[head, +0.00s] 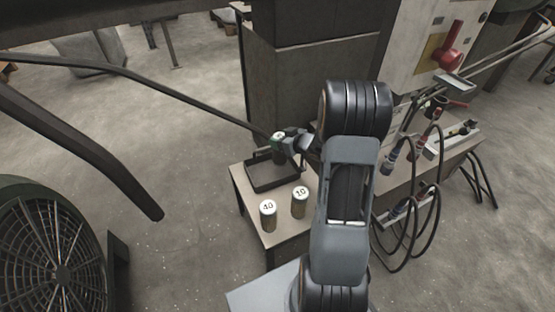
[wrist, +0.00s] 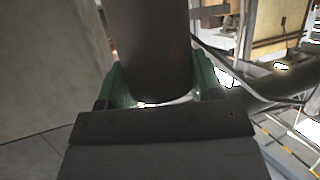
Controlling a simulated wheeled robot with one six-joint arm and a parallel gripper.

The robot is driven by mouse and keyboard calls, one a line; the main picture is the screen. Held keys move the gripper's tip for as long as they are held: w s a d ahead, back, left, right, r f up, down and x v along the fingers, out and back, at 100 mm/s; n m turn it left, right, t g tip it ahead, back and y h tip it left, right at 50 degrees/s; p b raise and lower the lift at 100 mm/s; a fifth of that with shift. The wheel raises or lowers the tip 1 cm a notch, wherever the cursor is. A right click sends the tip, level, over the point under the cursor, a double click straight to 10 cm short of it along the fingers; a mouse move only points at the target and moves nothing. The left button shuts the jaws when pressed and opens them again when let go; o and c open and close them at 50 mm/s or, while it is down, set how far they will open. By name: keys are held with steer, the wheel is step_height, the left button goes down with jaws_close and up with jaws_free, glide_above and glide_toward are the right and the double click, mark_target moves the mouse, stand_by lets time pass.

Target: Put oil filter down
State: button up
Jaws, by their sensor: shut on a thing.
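The oil filter is a dark cylinder with a pale top (head: 279,137), and my gripper (head: 283,146) is shut on it. In the wrist view the filter (wrist: 151,45) stands as a dark grey-brown cylinder between the two green fingers (wrist: 155,92). In the head view the filter appears upright over the back part of a black tray (head: 250,184). I cannot tell whether its bottom touches the tray.
The tray sits on a small beige table (head: 283,236). Two cans with pale lids, one marked 40 (head: 268,215) and one marked 10 (head: 299,203), stand in front of it. A dark cabinet (head: 280,85) rises behind. A long dark bar (head: 190,104) reaches toward the filter's left side.

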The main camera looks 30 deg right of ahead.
steer(key=shift+f+b, duration=1.45)
steer(key=shift+f, duration=2.15)
steer(key=shift+f, duration=0.2)
steer(key=o, duration=1.3)
steer(key=shift+r, duration=0.1)
